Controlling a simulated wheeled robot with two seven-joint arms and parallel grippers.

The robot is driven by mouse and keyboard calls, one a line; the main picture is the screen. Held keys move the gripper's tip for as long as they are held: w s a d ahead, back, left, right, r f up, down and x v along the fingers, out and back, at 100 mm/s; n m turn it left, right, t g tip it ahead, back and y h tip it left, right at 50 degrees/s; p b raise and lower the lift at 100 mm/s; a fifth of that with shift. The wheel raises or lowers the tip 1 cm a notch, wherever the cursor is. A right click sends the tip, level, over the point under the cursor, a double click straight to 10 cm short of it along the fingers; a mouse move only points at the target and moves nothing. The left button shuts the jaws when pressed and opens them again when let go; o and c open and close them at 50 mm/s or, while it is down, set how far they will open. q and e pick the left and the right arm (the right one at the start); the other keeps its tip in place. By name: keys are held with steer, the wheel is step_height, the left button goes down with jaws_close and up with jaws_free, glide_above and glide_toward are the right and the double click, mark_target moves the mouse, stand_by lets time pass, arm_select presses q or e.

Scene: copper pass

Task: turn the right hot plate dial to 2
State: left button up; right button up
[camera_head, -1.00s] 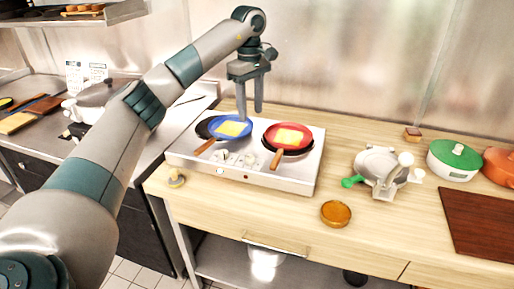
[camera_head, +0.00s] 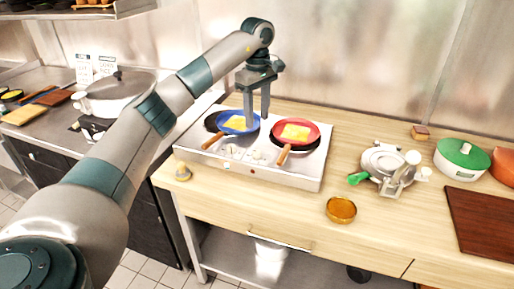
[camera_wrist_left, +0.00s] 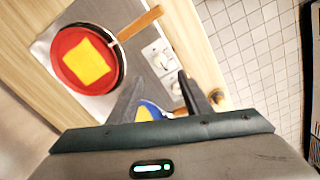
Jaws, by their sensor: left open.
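The silver hot plate (camera_head: 311,181) stands on the wooden counter and carries a blue pan (camera_head: 211,121) and a red pan (camera_head: 313,142), each with a yellow slice. Its right dial (camera_head: 258,156) is on the front panel, near the red pan's handle; the left dial (camera_head: 231,152) is beside it. In the left wrist view the right dial (camera_wrist_left: 161,58) shows pale and round, but I cannot read its setting. My left gripper (camera_head: 257,122) is open and empty, pointing down above and behind the dials, over the blue pan's right side. My right gripper is not in view.
The pans' wooden handles (camera_head: 284,155) reach forward beside the dials. A silver appliance with a green handle (camera_head: 386,163), an amber dish (camera_head: 341,209), a green-lidded pot (camera_head: 461,156) and a dark board (camera_head: 486,220) stand to the right. The counter's front strip is mostly clear.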

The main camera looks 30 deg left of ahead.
mark_target(257, 151)
arm_select(q)
step_height(257, 151, down, 12)
steer(key=p, duration=0.4)
steer(key=shift+f, duration=0.5)
steer(key=shift+c, duration=0.7)
steer(key=c, duration=0.9)
